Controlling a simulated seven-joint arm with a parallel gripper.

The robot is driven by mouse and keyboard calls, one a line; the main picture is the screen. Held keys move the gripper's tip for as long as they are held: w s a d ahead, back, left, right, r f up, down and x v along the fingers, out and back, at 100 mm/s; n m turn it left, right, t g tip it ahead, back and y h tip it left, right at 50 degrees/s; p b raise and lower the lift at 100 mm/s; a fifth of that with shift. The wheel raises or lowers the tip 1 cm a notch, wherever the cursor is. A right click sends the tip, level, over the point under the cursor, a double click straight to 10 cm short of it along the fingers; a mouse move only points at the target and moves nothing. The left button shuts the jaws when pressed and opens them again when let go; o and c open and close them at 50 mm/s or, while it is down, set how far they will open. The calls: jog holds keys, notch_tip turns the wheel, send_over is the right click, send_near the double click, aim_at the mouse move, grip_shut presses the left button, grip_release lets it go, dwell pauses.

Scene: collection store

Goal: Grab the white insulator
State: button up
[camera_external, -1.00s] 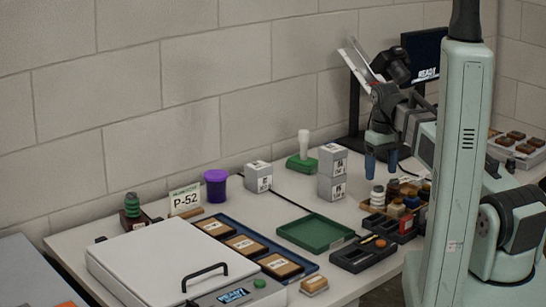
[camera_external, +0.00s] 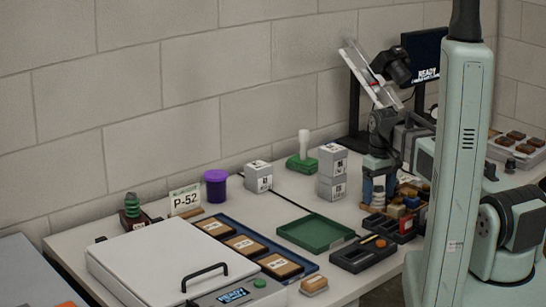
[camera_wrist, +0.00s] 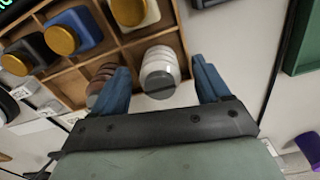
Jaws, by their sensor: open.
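The white insulator (camera_wrist: 158,72) is a ribbed, rounded piece standing in a compartment of the wooden divided tray (camera_wrist: 92,72). In the wrist view it lies between the two blue fingers of my gripper (camera_wrist: 163,84), which is open with a finger on either side. I cannot tell whether the fingers touch it. A brown ribbed insulator (camera_wrist: 100,82) is beside it, partly hidden by the left finger. In the external view my gripper (camera_external: 378,190) is low over the tray's left end, and the white insulator is mostly hidden there.
Several gold-topped pieces fill neighbouring compartments, including a blue one (camera_wrist: 72,30). The green tray (camera_external: 315,232) and a black tray (camera_external: 362,254) lie nearby on the table. Stacked grey boxes (camera_external: 332,173) stand left of my gripper. Bare table lies beside the wooden tray.

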jog(key=shift+f, duration=0.2)
jog(key=shift+c, duration=0.4)
jog(key=c, duration=1.1)
